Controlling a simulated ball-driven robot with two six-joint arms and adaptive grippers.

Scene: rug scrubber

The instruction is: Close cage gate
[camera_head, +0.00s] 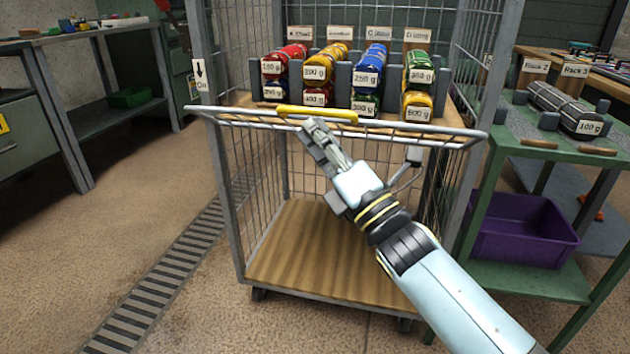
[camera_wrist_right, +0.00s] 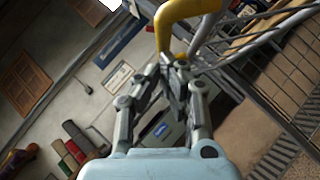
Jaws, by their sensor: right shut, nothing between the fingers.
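The wire cage (camera_head: 231,190) stands in front of me with a wooden floor and an upper shelf. A grey gate rail (camera_head: 240,122) runs across its front at shelf height and carries a yellow handle (camera_head: 318,113). My right gripper (camera_head: 308,125) is at the handle's near side, just below it, with its fingers shut and empty. In the right wrist view the yellow handle (camera_wrist_right: 183,22) is just beyond the closed fingertips (camera_wrist_right: 173,62); whether they touch it I cannot tell. My left gripper is out of view.
Several coloured, weight-labelled rolls (camera_head: 318,70) sit on the cage shelf. A green table (camera_head: 510,165) with a grey roll (camera_head: 566,110) stands close at the right, a purple bin (camera_head: 525,230) below. A workbench (camera_head: 60,140) is at the left. Floor is clear left of the cage.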

